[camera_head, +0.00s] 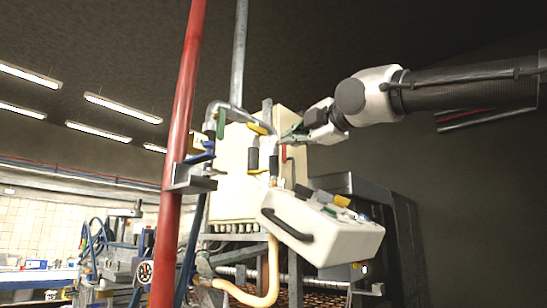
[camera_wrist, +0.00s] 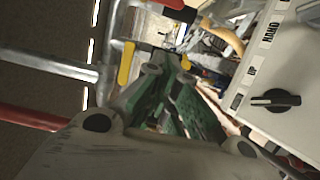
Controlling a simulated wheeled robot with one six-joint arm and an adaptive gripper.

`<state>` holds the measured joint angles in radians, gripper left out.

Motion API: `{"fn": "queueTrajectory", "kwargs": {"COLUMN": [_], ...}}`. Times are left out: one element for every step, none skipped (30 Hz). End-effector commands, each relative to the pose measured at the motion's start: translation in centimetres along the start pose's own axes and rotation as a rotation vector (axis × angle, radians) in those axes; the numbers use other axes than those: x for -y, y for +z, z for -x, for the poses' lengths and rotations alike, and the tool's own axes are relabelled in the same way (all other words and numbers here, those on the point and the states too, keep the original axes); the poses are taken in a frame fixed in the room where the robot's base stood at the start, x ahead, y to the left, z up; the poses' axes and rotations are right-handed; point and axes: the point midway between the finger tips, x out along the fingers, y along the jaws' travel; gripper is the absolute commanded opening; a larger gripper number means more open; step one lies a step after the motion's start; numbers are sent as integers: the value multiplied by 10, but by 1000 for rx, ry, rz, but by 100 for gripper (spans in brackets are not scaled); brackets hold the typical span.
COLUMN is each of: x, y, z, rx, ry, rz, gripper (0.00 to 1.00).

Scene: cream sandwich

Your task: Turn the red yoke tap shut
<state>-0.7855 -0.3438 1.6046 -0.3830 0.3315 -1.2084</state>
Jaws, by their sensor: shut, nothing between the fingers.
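A small red handle (camera_head: 284,153), which looks like the red tap, shows just below my gripper (camera_head: 289,133) in the head view, in front of a cream cabinet. A red piece (camera_wrist: 168,4) at the top edge of the wrist view may be the same handle; its tap body is not clear. My gripper reaches in from the right, and its green-padded fingers (camera_wrist: 170,66) are together with nothing held. The fingertips are close to the pipework, but I cannot tell whether they touch it. The red piece lies beyond the fingertips in the wrist view.
A yellow handle (camera_head: 258,128) on a grey pipe (camera_head: 225,107) is left of my gripper. A white control box (camera_head: 325,230) hangs below; a white panel with a black knob (camera_wrist: 275,100) is close on the right. A red pipe (camera_head: 178,140) stands left.

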Motion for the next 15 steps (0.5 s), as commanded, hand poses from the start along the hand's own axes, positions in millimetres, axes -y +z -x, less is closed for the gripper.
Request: {"fn": "queueTrajectory", "kwargs": {"x": [0, 1, 1, 1, 1, 2, 1, 1, 2, 1, 2, 2, 2, 2, 2], "y": [0, 0, 0, 0, 0, 0, 0, 0, 0, 0, 0, 0, 0, 0, 0], "z": [-4, -7, -12, -17, -22, -30, -37, -43, -52, -59, -66, -75, -81, -88, -96], "rx": [1, 1, 1, 1, 1, 1, 0, 0, 0, 0, 1, 1, 1, 1, 1], "ry": [-1, -2, -2, -3, -3, -3, -3, -3, -3, -3, -3, -3, -3, -3, -3], "rz": [0, 0, 0, -1, -1, -2, -2, -1, 0, 0, -1, -2, -2, -2, -1], "gripper": [0, 0, 0, 0, 0, 0, 0, 0, 0, 0, 0, 0, 0, 0, 0]}}
